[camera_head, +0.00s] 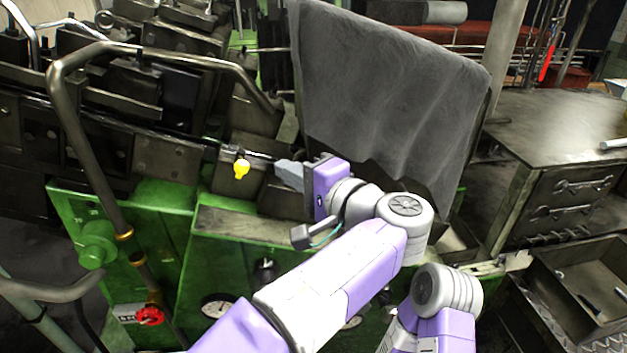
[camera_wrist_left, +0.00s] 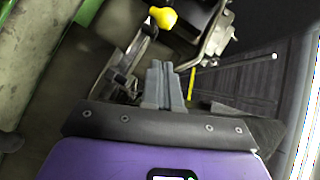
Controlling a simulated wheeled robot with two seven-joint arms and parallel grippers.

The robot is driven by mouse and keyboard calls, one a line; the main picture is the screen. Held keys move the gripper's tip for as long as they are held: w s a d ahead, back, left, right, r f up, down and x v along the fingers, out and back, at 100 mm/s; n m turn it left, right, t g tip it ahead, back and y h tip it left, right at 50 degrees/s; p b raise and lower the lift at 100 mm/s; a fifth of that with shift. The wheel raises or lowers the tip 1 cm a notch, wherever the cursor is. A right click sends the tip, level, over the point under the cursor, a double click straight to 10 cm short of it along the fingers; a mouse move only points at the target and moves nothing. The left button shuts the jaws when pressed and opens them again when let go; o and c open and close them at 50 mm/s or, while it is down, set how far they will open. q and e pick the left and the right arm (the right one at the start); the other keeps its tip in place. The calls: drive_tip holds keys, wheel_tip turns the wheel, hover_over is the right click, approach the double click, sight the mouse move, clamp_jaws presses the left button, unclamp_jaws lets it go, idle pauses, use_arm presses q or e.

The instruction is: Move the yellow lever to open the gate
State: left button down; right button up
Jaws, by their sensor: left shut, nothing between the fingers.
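The yellow lever knob (camera_head: 241,169) sits on a short dark arm on the green bolt former, left of centre in the head view. It also shows at the top of the left wrist view (camera_wrist_left: 162,17). My left gripper (camera_head: 279,170) is to the right of the knob, with a gap between them. Its grey fingers lie together and hold nothing, as the left wrist view (camera_wrist_left: 165,65) shows. The fingers point toward the lever side of the machine. The gate is not clearly recognisable. My right gripper is out of view.
A bent metal handrail (camera_head: 75,125) stands at the left. A grey cloth-like cover (camera_head: 385,95) rises behind my left gripper. A metal cabinet (camera_head: 560,150) stands at the right.

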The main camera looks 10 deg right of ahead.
use_arm(q)
drive_tip(key=a, duration=0.2)
drive_tip(key=w+a, duration=0.1)
drive_tip(key=a, duration=0.1)
drive_tip(key=shift+a, duration=0.1)
drive_tip(key=shift+s+a, duration=0.1)
idle(0.3)
